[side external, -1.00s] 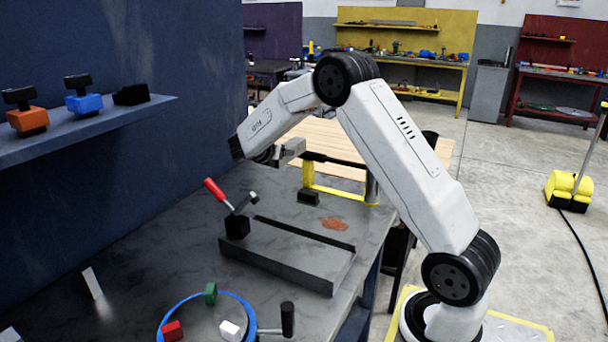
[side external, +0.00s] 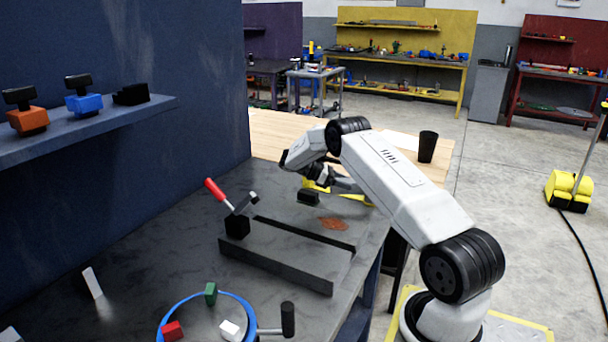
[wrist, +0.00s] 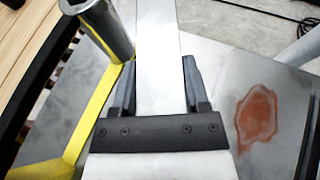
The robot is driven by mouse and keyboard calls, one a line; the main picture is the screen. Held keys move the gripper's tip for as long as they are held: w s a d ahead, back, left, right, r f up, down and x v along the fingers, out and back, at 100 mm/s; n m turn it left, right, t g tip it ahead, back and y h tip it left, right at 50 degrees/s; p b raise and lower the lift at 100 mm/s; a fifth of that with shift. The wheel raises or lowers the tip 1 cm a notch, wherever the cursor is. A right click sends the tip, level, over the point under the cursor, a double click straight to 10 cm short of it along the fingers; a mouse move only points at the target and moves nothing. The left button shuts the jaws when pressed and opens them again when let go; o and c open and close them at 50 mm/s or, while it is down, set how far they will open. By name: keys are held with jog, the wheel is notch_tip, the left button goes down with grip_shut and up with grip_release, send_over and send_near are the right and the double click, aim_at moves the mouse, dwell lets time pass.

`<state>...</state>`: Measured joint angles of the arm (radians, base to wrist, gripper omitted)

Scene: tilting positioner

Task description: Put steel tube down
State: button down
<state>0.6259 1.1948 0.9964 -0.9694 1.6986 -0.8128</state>
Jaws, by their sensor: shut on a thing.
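My gripper (wrist: 158,85) is shut on a pale grey, flat-sided bar, which I take as the steel tube (wrist: 158,40). The tube runs up between the fingers and out of the top of the wrist view. In the side view my gripper (side external: 325,174) is low over the far end of the grey bench, with the tube (side external: 347,185) reaching to the right, partly behind my arm. A yellow strip outline (wrist: 88,120) lies beside and below it. I cannot tell whether the tube touches the bench.
A metal cylinder (wrist: 112,28) stands near the yellow strip's corner, close to the tube. A long grey fixture (side external: 275,262) with a red-handled clamp (side external: 219,193) and a blue-rimmed round plate (side external: 168,312) occupy the front.

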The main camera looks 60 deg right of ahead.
jog(key=shift+s+d+f+m+g+y, duration=0.15)
jog(key=shift+s+f+m+g+y, duration=0.15)
jog(key=shift+s+f+m+y, duration=0.15)
jog(key=shift+f, duration=0.1)
jog(key=shift+h, duration=0.25)
jog(key=shift+f, duration=3.25)
jog(key=shift+f, duration=0.6)
grip_release()
jog(key=shift+f, duration=0.15)
jog(key=shift+v, duration=2.45)
jog(key=shift+r, duration=3.7)
